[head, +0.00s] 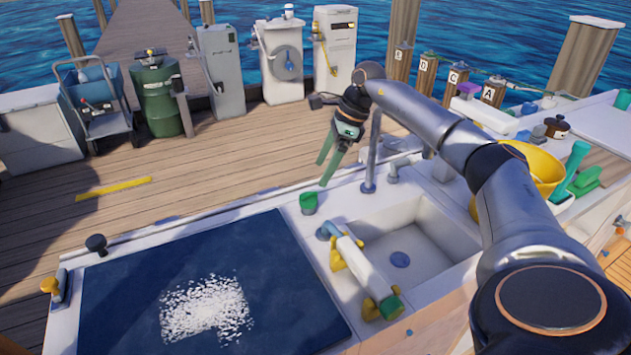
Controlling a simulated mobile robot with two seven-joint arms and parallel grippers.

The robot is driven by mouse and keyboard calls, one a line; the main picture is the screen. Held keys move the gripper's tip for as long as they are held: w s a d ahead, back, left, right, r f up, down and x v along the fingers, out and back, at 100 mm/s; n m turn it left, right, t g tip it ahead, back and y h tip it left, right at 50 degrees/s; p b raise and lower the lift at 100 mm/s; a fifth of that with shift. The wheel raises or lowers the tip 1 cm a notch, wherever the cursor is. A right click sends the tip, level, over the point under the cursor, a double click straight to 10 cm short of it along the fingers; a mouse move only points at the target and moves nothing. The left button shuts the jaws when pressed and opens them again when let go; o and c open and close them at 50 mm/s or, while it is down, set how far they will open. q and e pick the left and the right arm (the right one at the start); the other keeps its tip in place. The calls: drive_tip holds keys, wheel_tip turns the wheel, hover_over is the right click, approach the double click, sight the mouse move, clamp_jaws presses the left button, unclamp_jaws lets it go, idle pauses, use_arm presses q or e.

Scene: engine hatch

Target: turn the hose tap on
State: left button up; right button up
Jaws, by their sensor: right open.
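My right gripper (324,173) hangs over the back edge of the counter, left of the tall grey faucet (370,155). Its green fingers are open and point down and left, with nothing between them. A small green fitting (309,203) stands on the counter rim just below and left of the fingertips, apart from them. It may be the hose tap, but I cannot tell for sure, nor which way a handle is turned. My left gripper is not in view.
A sink (425,235) lies right of a white cylinder with yellow fittings (362,268). A dark blue hatch panel (130,300) with white flakes (205,308) is at the left. A yellow bucket (545,170) stands right, behind my arm. The wooden deck beyond is partly clear.

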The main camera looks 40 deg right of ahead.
drive_tip(key=shift+v, duration=2)
